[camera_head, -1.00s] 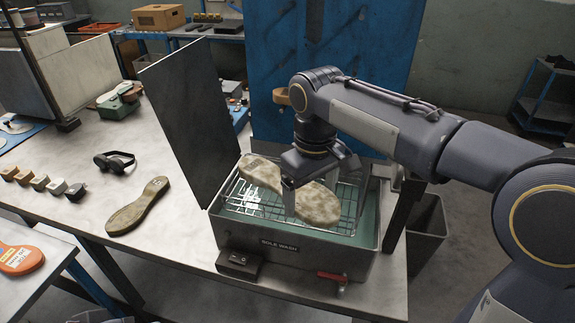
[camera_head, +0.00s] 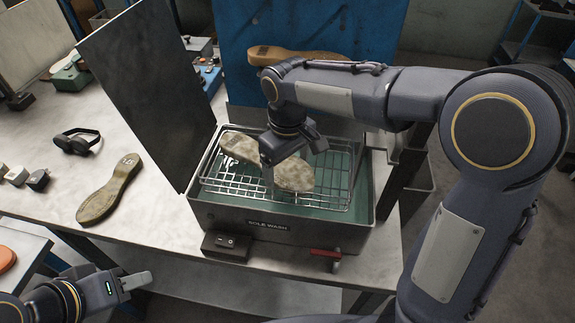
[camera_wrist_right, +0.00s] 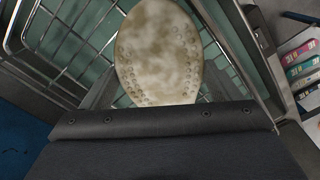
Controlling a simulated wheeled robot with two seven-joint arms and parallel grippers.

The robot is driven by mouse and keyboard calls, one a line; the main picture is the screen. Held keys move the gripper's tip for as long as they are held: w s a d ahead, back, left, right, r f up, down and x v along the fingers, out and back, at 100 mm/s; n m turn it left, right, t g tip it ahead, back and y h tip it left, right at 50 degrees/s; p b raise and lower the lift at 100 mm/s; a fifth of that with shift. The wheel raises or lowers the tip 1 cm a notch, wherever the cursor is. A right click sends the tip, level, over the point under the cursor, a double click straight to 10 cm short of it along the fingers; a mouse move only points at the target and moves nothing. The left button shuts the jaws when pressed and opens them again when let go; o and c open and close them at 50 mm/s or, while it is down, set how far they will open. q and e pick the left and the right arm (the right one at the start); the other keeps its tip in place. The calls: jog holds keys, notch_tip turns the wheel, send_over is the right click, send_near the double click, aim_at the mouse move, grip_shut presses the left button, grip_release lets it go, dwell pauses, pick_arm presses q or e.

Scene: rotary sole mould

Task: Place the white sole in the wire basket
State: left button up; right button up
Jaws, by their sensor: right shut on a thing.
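A pale, whitish sole with brown stains (camera_head: 293,176) is over the wire basket (camera_head: 222,186) in the grey sole-wash tank (camera_head: 315,234). My right gripper (camera_head: 268,174) points down and is shut on the sole's narrow middle. The sole slants from upper left to lower right; I cannot tell whether it touches the basket's wires. In the right wrist view, one rounded, studded end of the sole (camera_wrist_right: 158,50) shows in front of the basket's bars (camera_wrist_right: 75,35). My left gripper (camera_head: 132,288) is at the lower left, away from the tank; its finger gap is unclear.
A dark upright panel (camera_head: 150,85) stands at the tank's left. Another stained sole (camera_head: 108,188) and black goggles (camera_head: 76,142) lie on the table (camera_head: 150,228). A tan sole (camera_head: 290,55) is behind my right arm. A switch box (camera_head: 226,246) and red handle (camera_head: 325,252) front the tank.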

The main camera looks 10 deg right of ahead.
jog(key=shift+f, duration=0.5)
jog(key=shift+f, duration=0.1)
jog(key=o, duration=0.9)
jog(key=shift+o, duration=0.2)
notch_tip(320, 180, up, 12)
